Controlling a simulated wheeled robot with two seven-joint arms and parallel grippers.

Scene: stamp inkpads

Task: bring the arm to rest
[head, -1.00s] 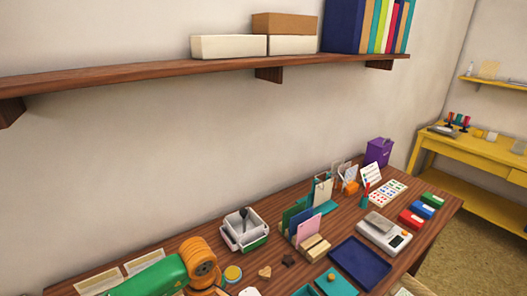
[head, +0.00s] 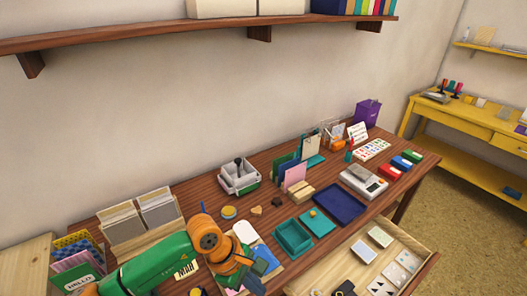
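My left arm, green with orange joints, comes in from the lower left and reaches over the front left of the desk. Its orange wrist bends down toward the front edge. The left gripper (head: 250,278) is at the lower edge of the view beside a pale board; its fingers are too small and covered to read. I see nothing clearly held. My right gripper is not clearly in view.
A teal tray (head: 293,237), a teal lid (head: 318,224) and a navy tray (head: 340,205) lie right of the arm. An open drawer (head: 325,262) with several items juts out in front. Card holders (head: 158,210) stand behind the arm. A shelf (head: 150,38) runs above.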

